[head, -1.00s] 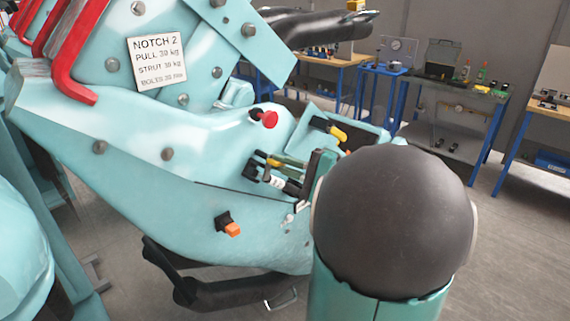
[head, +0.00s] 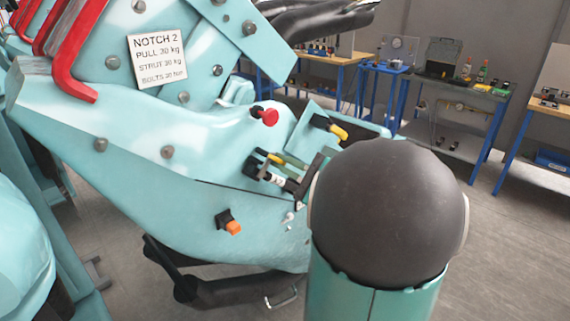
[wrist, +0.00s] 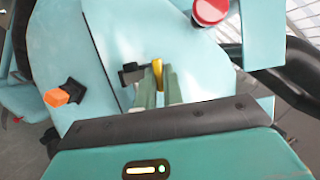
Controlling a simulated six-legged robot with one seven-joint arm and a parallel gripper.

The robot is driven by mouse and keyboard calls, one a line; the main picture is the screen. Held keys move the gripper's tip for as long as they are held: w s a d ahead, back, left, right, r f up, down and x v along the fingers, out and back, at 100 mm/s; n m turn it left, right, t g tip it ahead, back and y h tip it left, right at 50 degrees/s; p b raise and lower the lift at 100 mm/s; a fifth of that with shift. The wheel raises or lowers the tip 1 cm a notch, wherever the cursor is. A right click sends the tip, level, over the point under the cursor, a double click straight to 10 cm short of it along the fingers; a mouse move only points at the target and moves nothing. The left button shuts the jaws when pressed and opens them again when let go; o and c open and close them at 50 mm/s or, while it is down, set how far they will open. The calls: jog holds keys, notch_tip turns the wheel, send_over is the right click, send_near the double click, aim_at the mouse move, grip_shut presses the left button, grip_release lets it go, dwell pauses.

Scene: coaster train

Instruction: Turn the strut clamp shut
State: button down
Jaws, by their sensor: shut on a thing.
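In the head view my gripper (head: 277,160) is at the side of the pale teal car body, partly hidden by my arm. In the wrist view its two green fingers (wrist: 159,88) are shut on a narrow yellow handle (wrist: 157,73). A black block (wrist: 131,74) sits just left of the fingers, by a dark seam. I take the handle and block as the strut clamp; no label on it can be read. The black part also shows in the head view (head: 253,168). How far the clamp is turned cannot be told.
A red knob (head: 266,116) stands above the gripper, an orange-tipped black knob (head: 230,225) below left, and a yellow-ended black handle (head: 330,127) above right. A placard (head: 157,61) reads "NOTCH 2". Black tubing (head: 220,290) runs underneath. Workbenches stand behind.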

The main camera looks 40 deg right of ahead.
jog(key=c, duration=1.5)
grip_release()
jog(key=shift+w, duration=0.1)
jog(key=v, duration=1.4)
jog(key=shift+a, duration=0.1)
